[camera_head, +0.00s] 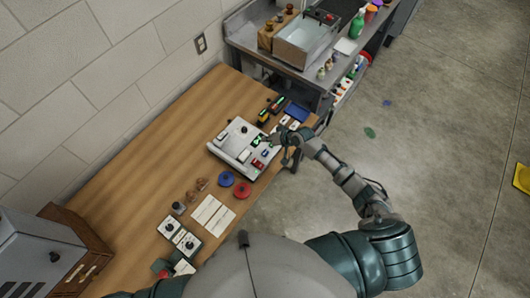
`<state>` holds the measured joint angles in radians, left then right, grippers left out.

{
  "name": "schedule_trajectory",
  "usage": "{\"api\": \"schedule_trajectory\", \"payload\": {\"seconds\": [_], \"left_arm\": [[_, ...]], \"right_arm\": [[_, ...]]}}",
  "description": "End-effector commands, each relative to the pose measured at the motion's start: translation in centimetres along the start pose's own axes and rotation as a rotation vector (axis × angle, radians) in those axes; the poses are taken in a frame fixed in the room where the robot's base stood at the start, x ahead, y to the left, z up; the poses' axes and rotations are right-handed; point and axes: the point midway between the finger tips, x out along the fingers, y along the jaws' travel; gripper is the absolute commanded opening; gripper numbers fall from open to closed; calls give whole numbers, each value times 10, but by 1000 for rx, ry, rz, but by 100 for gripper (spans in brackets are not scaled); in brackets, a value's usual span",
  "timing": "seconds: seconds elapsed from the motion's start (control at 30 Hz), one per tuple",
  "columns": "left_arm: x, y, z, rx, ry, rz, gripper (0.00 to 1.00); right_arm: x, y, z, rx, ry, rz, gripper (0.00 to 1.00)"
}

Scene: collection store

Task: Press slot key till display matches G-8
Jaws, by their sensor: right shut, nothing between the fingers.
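A light grey control box (224,141) with a dark knob, pale keys, red parts and small green lit spots stands on the wooden table. The lettering on its keys and display is too small to read, so I cannot tell whether G-8 shows. My right gripper (273,141) is shut and empty at the right side of the box, over or close to its face. It hides part of that side, and I cannot tell whether it touches a key.
The wooden table (142,143) runs along a block wall. A blue item (297,111) lies beyond the box. A grey cabinet (38,254) stands lower left, a sink bench (303,47) at the back.

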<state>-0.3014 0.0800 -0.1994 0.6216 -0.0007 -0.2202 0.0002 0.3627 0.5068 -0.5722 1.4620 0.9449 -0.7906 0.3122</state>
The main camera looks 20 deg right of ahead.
Motion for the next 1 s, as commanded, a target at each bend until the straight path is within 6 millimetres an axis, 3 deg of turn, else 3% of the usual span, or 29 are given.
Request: {"api": "schedule_trajectory", "payload": {"seconds": [0.2, 0.5, 0.7, 1.0], "left_arm": [[18, 1, 1, 0, -1, 1, 56], [63, 2, 6, 0, -3, 2, 56], [73, 2, 8, 0, -3, 2, 56], [73, 2, 8, 0, -3, 2, 56]], "right_arm": [[16, 11, 12, 0, -1, 0, 0], [47, 34, 35, 0, -1, 0, 0], [58, 42, 43, 1, 0, 0, 0], [59, 43, 43, 0, 0, 0, 0]]}}
